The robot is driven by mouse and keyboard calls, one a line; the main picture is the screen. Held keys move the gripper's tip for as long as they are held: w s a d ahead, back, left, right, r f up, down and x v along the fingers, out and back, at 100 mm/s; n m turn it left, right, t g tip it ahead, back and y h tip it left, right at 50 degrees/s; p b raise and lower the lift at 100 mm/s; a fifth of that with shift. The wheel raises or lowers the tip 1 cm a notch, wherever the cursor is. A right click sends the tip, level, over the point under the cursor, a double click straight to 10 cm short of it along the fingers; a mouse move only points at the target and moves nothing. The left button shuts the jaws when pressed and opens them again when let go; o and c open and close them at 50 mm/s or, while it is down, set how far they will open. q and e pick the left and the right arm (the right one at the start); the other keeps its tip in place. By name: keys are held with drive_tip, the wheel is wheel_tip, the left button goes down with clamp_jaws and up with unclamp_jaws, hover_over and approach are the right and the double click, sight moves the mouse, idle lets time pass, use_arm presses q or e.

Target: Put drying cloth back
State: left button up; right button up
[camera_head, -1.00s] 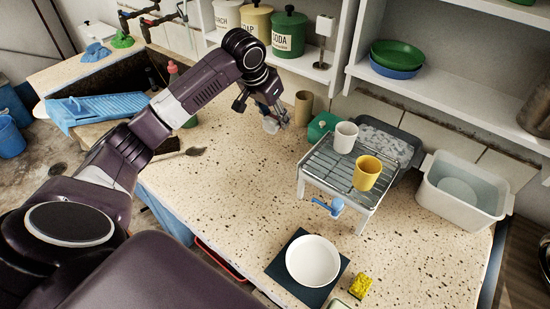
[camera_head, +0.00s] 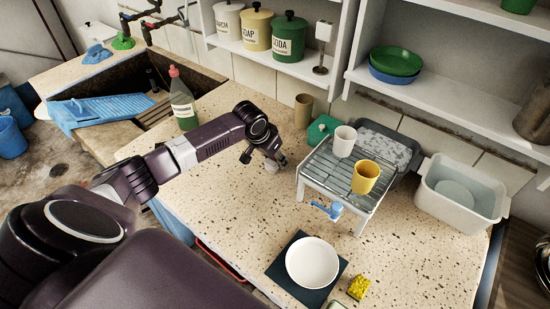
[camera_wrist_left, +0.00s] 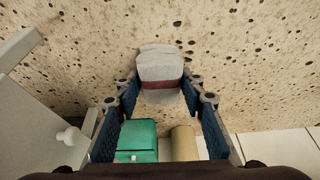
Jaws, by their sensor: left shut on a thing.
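My left gripper (camera_head: 268,162) is shut on a small folded drying cloth, pale grey with a dark red band. In the left wrist view the drying cloth (camera_wrist_left: 160,68) sits between the fingertips (camera_wrist_left: 162,92), above or against the speckled counter; I cannot tell whether it touches. In the head view only a pale bit of it (camera_head: 272,168) shows under the gripper. The gripper is left of the wire dish rack (camera_head: 335,172), over open counter. My right gripper is not in view.
A white mug (camera_head: 345,140) and a yellow mug (camera_head: 365,177) stand on the rack. A green box (camera_head: 321,129) and a brown cup (camera_head: 303,111) are behind the gripper. A green bottle (camera_head: 183,107) stands by the sink. The counter in front (camera_head: 235,215) is clear.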

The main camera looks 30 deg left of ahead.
use_arm(q)
drive_tip(key=o, duration=1.1)
drive_tip(key=shift+f, duration=0.1)
drive_tip(key=shift+r, duration=0.25)
drive_tip(key=b+v, duration=0.1)
drive_tip(key=v, duration=1.1)
